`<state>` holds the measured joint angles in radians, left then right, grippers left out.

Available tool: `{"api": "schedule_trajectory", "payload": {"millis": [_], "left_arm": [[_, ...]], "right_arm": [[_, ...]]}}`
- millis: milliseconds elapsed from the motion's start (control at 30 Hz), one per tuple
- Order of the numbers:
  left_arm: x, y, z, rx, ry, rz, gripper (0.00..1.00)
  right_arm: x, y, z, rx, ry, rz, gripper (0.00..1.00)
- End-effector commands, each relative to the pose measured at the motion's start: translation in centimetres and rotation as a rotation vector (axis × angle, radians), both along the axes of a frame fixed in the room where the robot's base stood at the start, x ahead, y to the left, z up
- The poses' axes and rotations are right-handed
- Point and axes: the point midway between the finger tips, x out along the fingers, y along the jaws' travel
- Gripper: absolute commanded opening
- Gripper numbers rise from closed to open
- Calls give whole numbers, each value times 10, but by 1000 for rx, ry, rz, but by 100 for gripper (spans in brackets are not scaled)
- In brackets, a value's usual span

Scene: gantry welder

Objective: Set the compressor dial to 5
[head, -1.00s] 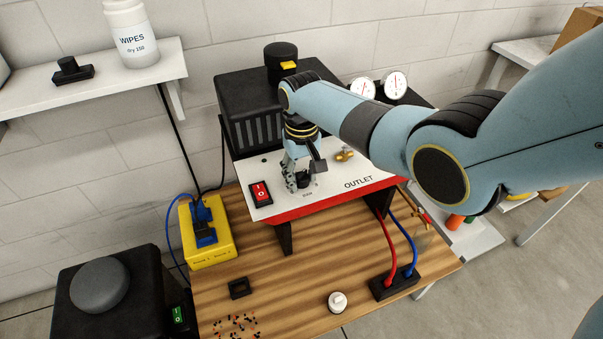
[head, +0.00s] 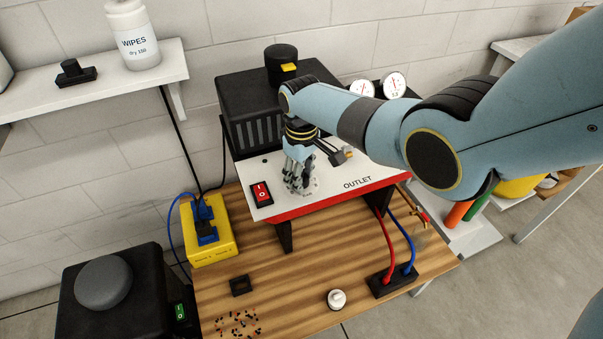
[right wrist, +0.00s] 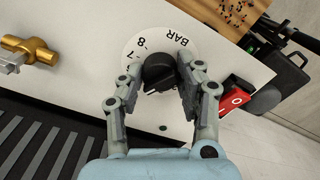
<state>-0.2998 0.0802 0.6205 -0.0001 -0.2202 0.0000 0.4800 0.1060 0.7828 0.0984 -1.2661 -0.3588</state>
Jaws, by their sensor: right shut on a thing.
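The compressor dial is a black knob (right wrist: 158,72) on a white round scale (right wrist: 143,45) in the right wrist view. The marks 7, 8 and BAR show on the scale; the rest is hidden by the knob and fingers. My right gripper (right wrist: 160,82) is shut on the knob, one finger on each side. In the head view my right gripper (head: 299,187) points down at the white front panel (head: 272,169) of the compressor (head: 238,92) and hides most of the knob. I cannot tell which number the knob points to. My left gripper is not in view.
A red switch (head: 261,193) sits just left of the dial. A brass valve (right wrist: 30,50) is on the panel's other side. Two gauges (head: 394,86) stand behind my arm. A yellow box (head: 208,232) and a black hose block (head: 392,282) are on the wooden table (head: 290,290).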

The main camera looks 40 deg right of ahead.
Motion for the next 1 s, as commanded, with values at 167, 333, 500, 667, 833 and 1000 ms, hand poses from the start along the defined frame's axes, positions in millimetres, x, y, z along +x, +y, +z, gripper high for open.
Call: {"api": "schedule_trajectory", "payload": {"millis": [167,333,500,667,833,1000], "left_arm": [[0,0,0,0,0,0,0],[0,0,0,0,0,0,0],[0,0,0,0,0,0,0],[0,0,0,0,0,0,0],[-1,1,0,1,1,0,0],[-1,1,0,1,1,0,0]], "right_arm": [[0,1,0,1,1,9,3],[0,1,0,1,1,9,3],[0,1,0,1,1,8,47],[0,0,0,1,0,8,58],[0,0,0,0,0,8,58],[1,0,8,0,-1,8,58]]}}
